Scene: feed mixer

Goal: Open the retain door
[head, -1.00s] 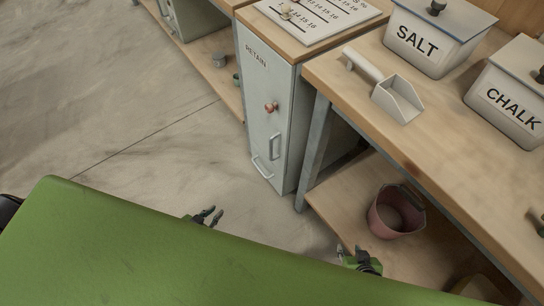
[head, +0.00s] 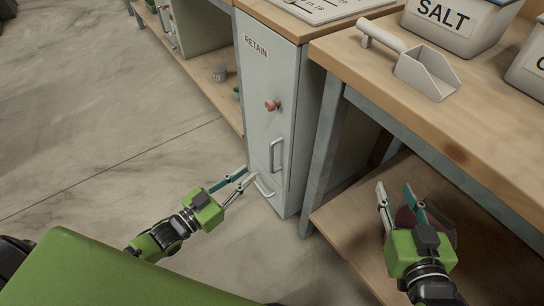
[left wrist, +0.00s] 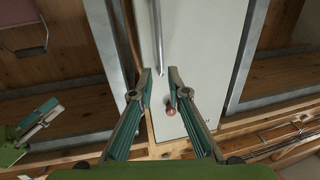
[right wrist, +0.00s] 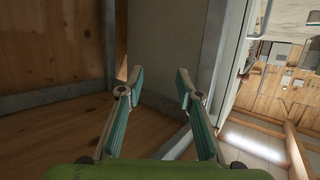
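The retain door (head: 264,125) is the pale grey front of a narrow cabinet labelled RETAIN, and it looks shut. In the left wrist view the red knob (left wrist: 171,110) shows between the fingers and a bar handle (left wrist: 158,35) shows above the fingertips. My left gripper (head: 250,174) is open and empty, in front of the door's lower part near the handles; contact is not visible. My right gripper (head: 394,188) is open and empty, right of the cabinet by the lower shelf.
The wooden bench (head: 345,55) holds a scoop (head: 428,72) and a SALT bin (head: 455,25). A bench leg (head: 325,150) stands right of the cabinet. A reddish bucket (head: 445,228) sits behind my right gripper on the lower shelf (head: 345,215). Floor (head: 110,110) left of the cabinet is clear.

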